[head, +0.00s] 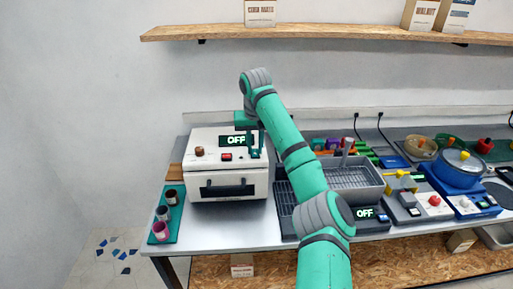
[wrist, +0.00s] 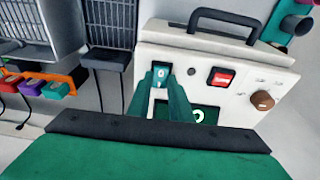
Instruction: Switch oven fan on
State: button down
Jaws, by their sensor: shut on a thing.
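My gripper (head: 256,154) is at the right end of that panel. In the wrist view, its teal fingers (wrist: 161,84) are shut at a small teal rocker switch (wrist: 161,73), marked 0, beside a round black hole. The fingers partly hide the switch and the display (wrist: 204,116). The red switch (wrist: 222,79) and knob (wrist: 262,100) are clear of the fingers.
A teal mat (head: 160,236) with several jars lies left of the oven. A wire basket (head: 354,180) and another device with an OFF display (head: 365,214) stand to the right. A wooden shelf (head: 330,33) runs above. My arm crosses the bench's middle.

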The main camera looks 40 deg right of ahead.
aim_at(255, 152)
jog(key=shift+w+d+r+g+y, duration=0.15)
jog(key=shift+d+g+y, duration=0.1)
jog(key=shift+g+y, duration=0.25)
jog(key=shift+d, duration=0.1)
jog(key=c, duration=1.6)
grip_release()
jog(key=r, duration=1)
jog(key=shift+s+a+r, duration=0.2)
jog(key=shift+r, duration=0.1)
jog(key=shift+w, duration=0.1)
